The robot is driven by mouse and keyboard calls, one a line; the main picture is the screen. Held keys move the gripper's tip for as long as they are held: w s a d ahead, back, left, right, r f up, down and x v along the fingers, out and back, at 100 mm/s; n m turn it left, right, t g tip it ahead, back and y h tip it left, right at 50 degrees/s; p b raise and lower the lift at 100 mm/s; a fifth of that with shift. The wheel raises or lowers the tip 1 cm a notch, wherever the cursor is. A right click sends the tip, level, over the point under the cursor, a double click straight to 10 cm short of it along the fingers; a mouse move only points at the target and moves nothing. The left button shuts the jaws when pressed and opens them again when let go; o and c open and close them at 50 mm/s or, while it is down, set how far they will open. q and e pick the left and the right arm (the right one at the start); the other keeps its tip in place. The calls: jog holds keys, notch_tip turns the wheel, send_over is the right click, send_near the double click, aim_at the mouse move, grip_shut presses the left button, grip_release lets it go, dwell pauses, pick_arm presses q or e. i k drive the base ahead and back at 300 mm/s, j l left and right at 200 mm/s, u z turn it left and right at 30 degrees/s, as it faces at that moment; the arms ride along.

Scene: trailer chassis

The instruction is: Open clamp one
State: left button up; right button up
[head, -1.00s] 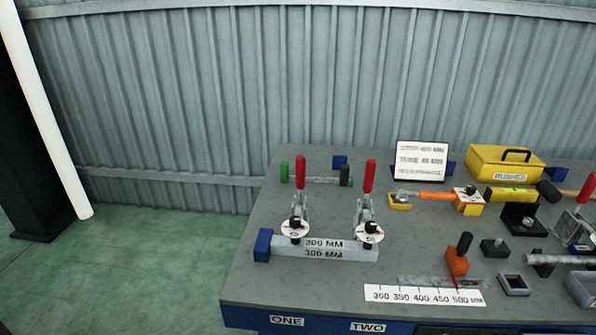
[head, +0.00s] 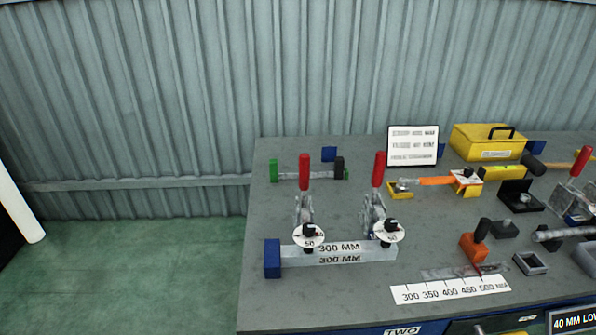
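Two toggle clamps with red handles stand side by side on the grey bench. The left clamp (head: 304,205) and the right clamp (head: 375,210) both have upright handles. Each has a black-knobbed spindle with a round white dial reading about 50, at the grey bar (head: 340,256) marked 300 MM. Whether the spindle tips press on the bar cannot be told. A TWO label (head: 402,331) shows on the bench's front edge; no ONE label is in view. Neither of my grippers is in view.
A blue block (head: 272,258) sits at the bar's left end. A green-ended rod (head: 310,174) lies behind the clamps. An orange stop (head: 474,246) and a scale strip (head: 450,290) are to the right. Further right are a yellow case (head: 487,143) and several tools.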

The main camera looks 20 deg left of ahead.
aim_at(304, 158)
jog(key=j+z, duration=0.3)
jog(key=j, duration=0.6)
jog(key=j+z, duration=0.4)
jog(key=j, duration=0.15)
jog(key=j+z, duration=0.35)
jog(key=j, duration=0.25)
jog(key=k+j+z, duration=0.15)
jog(key=j+z, duration=0.25)
jog(key=j, duration=0.15)
